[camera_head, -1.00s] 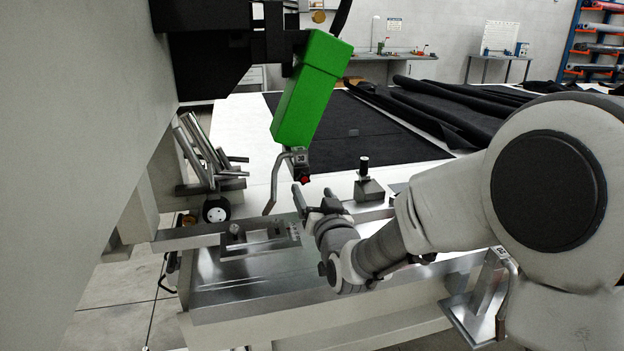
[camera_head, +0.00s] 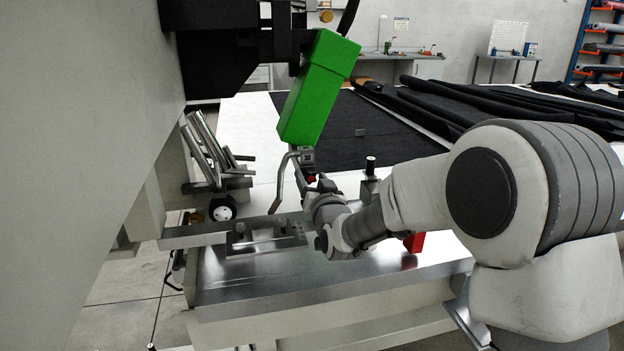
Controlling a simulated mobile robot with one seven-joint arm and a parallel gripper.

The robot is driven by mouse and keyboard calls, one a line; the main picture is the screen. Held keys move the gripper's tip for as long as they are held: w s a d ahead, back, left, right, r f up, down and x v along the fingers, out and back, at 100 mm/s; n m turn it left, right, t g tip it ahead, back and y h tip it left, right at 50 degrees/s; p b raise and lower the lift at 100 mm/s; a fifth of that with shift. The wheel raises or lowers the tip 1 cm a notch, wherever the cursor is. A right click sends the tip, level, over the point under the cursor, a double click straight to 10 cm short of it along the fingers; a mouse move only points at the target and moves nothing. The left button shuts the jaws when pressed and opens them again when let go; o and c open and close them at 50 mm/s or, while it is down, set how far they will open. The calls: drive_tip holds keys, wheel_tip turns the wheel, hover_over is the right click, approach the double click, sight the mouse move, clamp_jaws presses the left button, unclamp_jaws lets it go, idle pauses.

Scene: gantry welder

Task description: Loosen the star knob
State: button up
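A small red knob (camera_head: 311,178) sits just under the grey block marked 30 (camera_head: 307,158), below the tilted green box (camera_head: 316,88). It looks like the star knob, but its star shape is too small to make out. My gripper (camera_head: 309,182) is right at the red knob, with a finger showing on its left side. The knob is partly covered by the gripper. I cannot tell whether the fingers touch it or how far apart they are.
A bent metal rod (camera_head: 282,185) hangs close left of my gripper. A metal plate with posts (camera_head: 265,238) lies on the shiny bench (camera_head: 300,275). A black-topped post (camera_head: 370,166) and a red block (camera_head: 415,242) are near my arm. Black fabric (camera_head: 375,135) lies behind.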

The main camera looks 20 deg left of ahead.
clamp_jaws()
drive_tip(key=shift+f+n+b, duration=0.1)
drive_tip(key=shift+n+b, duration=0.2)
drive_tip(key=shift+b, duration=0.5)
drive_tip(key=n+b, duration=0.3)
drive_tip(key=shift+a+f, duration=0.1)
drive_tip(key=n+b, duration=0.4)
drive_tip(key=n, duration=0.1)
drive_tip(key=shift+s+r+n, duration=0.1)
drive_tip(key=shift+r+n, duration=0.1)
drive_tip(key=shift+n, duration=0.1)
